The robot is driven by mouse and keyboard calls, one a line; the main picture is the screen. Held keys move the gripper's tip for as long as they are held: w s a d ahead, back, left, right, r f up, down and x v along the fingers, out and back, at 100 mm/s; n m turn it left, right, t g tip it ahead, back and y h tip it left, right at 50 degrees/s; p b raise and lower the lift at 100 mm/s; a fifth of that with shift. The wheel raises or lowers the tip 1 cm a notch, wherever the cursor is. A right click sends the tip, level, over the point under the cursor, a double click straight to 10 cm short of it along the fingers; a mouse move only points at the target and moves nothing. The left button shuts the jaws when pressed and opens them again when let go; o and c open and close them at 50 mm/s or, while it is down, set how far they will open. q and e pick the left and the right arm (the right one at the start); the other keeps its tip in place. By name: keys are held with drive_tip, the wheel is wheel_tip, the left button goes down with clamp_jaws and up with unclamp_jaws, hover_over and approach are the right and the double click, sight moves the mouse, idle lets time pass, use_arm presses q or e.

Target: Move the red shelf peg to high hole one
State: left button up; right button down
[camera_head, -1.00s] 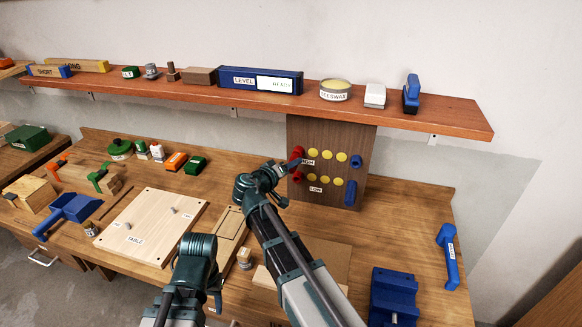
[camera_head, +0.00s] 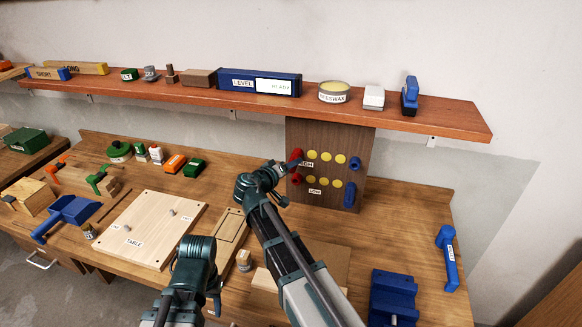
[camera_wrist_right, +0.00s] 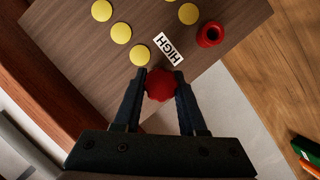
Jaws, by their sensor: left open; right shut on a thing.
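An upright brown peg board (camera_head: 330,134) stands under the shelf, with a row of yellow discs by the HIGH label (camera_head: 306,164) and another by LOW. My right gripper (camera_head: 289,165) is at the board's left side, shut on the upper red peg (camera_head: 297,154). In the right wrist view this peg (camera_wrist_right: 160,85) sits between the fingertips, in line with the high yellow row; whether it is seated is hidden. A second red peg (camera_wrist_right: 210,34) with a dark hollow end is at the low row's end. My left gripper (camera_head: 216,303) is low over the bench, open, mostly hidden by its wrist.
A red-brown shelf (camera_head: 440,116) with a level (camera_head: 258,82), beeswax tin (camera_head: 333,93) and other items runs above the board. Blue parts (camera_head: 355,163) sit at the board's right edge. A pale TABLE panel (camera_head: 150,225) and a blue vise-like block (camera_head: 393,297) lie on the bench.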

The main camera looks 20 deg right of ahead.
drive_tip(key=shift+w, duration=0.15)
drive_tip(key=shift+c, duration=2)
unclamp_jaws()
drive_tip(key=shift+d, duration=0.1)
